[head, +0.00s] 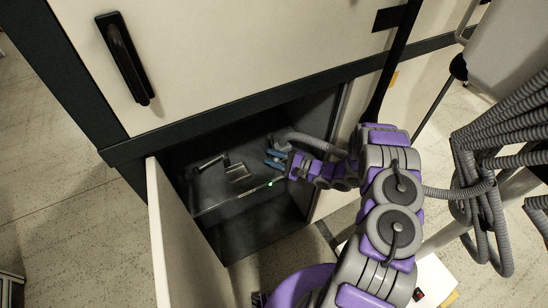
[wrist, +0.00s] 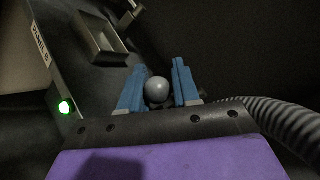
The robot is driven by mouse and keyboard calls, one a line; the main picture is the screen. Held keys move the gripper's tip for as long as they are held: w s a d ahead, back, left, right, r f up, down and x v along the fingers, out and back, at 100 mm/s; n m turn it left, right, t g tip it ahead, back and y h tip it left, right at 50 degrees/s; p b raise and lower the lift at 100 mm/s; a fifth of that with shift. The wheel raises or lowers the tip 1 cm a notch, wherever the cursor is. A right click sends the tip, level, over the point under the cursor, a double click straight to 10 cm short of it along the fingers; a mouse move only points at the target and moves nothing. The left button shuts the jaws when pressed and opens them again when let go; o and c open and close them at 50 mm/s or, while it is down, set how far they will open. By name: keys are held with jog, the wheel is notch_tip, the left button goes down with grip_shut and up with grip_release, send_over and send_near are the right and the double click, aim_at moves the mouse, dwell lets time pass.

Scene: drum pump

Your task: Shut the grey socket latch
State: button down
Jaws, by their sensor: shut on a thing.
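My gripper (head: 276,160) reaches into the open lower compartment of a cabinet. In the wrist view its two blue fingers (wrist: 158,88) are closed around a grey, round-ended knob (wrist: 158,90). The knob looks like the end of the grey latch, but its lower part is hidden between the fingers, so I cannot tell how far the latch is turned. A grey rectangular socket-like fitting (wrist: 100,36) sits on the dark panel at upper left in the wrist view. It also shows in the head view (head: 238,172), left of my gripper.
A green light (head: 270,184) glows on the dark panel (head: 235,198). A grey ribbed hose (wrist: 285,125) passes right of my fingers. The open cabinet door (head: 180,250) stands at left, and the compartment walls are close around my arm.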

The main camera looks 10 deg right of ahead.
jog(key=shift+w+d, duration=0.15)
jog(key=shift+d, duration=1.35)
jog(key=c, duration=1.3)
grip_release()
jog(key=shift+a+f, duration=0.1)
jog(key=shift+a, duration=0.05)
jog(key=shift+c, duration=0.2)
jog(key=o, duration=0.5)
jog(key=shift+w+f, duration=0.1)
jog(key=shift+w, duration=0.05)
jog(key=shift+c, duration=0.2)
jog(key=p+v, duration=0.1)
jog(key=v, duration=1.6)
jog(key=shift+s, duration=0.35)
